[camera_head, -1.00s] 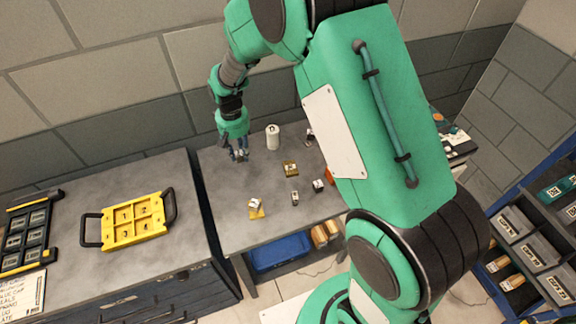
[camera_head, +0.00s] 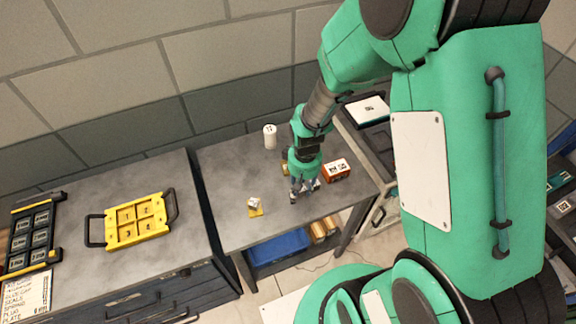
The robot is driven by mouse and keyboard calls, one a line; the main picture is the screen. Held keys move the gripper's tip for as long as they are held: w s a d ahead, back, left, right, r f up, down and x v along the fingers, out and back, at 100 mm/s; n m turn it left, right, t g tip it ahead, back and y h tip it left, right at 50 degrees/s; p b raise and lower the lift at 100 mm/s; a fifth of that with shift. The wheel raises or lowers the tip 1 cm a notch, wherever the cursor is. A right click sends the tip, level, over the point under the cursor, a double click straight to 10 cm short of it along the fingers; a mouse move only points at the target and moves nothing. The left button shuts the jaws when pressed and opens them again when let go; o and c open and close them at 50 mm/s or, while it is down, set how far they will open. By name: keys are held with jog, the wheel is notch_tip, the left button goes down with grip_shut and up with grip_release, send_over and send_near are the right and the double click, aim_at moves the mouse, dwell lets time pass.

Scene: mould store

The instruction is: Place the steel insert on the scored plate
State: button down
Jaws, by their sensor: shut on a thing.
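My gripper (camera_head: 301,187) points down low over the right grey bench, among the small parts. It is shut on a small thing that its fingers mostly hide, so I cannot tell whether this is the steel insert. A small dark grey piece (camera_head: 293,199) shows at its left fingertip and a pale piece (camera_head: 316,184) at its right. I cannot tell whether these touch the fingers. A small yellow plate (camera_head: 257,213) with a silvery block (camera_head: 253,203) on it lies to the left. I cannot make out which part is the scored plate.
A white cylinder (camera_head: 270,137) stands behind my gripper. An orange box (camera_head: 336,170) is close on its right, and a brass block (camera_head: 284,168) is partly hidden behind it. A yellow numbered tray (camera_head: 136,220) and a black rack (camera_head: 31,239) lie on the left bench. The right bench's left part is clear.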

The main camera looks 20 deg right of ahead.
jog(key=shift+w, duration=0.1)
dwell(0.3)
jog(key=w, duration=0.5)
jog(key=w+d+f, duration=0.1)
jog(key=w, duration=0.9)
jog(key=shift+w+d+f+b, duration=0.25)
jog(key=shift+w+d+b, duration=0.05)
jog(key=shift+w+b, duration=0.1)
jog(key=shift+f, duration=1.75)
jog(key=shift+f+b, duration=0.15)
jog(key=shift+b, duration=0.2)
jog(key=c, duration=1.4)
grip_release()
jog(key=shift+o, duration=0.2)
